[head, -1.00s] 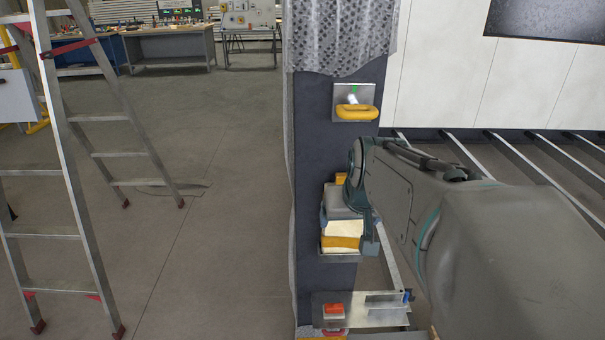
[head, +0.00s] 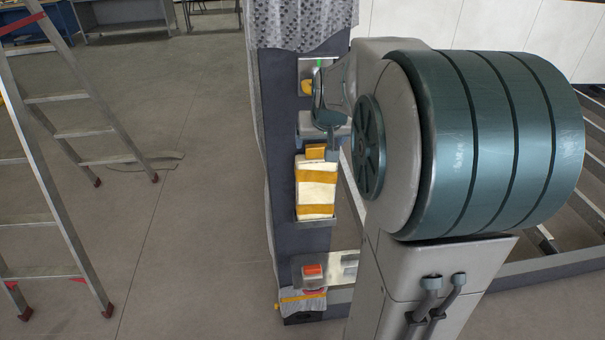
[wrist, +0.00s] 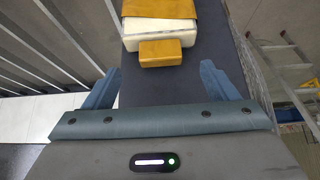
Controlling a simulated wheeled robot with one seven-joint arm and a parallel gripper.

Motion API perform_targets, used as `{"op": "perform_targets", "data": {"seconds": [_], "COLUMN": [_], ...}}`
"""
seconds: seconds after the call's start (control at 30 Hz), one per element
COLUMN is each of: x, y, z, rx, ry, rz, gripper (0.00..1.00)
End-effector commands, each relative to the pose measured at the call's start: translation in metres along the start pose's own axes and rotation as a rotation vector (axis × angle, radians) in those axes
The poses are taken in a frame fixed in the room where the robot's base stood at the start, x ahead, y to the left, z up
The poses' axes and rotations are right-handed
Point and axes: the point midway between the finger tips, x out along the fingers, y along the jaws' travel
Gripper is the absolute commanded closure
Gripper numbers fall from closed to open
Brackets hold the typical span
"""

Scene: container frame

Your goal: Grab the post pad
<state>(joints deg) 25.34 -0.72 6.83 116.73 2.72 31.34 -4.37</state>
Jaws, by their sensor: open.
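The post pad (head: 316,190) is a white block with yellow-orange bands on the front of the dark post (head: 283,220). A small yellow block (head: 315,151) sits at its upper end. In the wrist view the pad (wrist: 160,32) is at the top centre, with the small yellow block (wrist: 162,53) at its near end. My gripper (wrist: 160,85) is open and empty. Its blue fingers are spread to either side, short of the small yellow block in the picture. In the head view my gripper (head: 319,138) is just above the pad, partly hidden by my arm.
A plate with a yellow handle (head: 306,87) is higher on the post, partly covered by my arm. A metal bracket with a red-orange block (head: 312,271) is below the pad. A ladder (head: 60,190) stands left. Floor between ladder and post is clear. Metal beams lie right.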

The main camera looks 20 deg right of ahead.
Motion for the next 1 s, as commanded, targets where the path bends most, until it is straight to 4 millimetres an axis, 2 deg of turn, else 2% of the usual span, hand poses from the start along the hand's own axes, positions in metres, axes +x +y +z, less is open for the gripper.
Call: {"op": "perform_targets", "data": {"seconds": [0.23, 0.6, 0.87, 0.9, 1.0], "x": [0.010, 0.052, 0.055, 0.055, 0.054], "y": [0.000, 0.000, 0.000, 0.000, 0.000], "z": [-0.007, -0.006, -0.006, -0.006, -0.006], "rx": [0.000, 0.000, 0.000, 0.000, 0.000], "ry": [-0.001, -0.002, 0.000, 0.000, 0.000], "rz": [0.000, 0.000, 0.000, 0.000, 0.000], "gripper": [0.20, 0.20, 0.20, 0.26, 0.53]}}
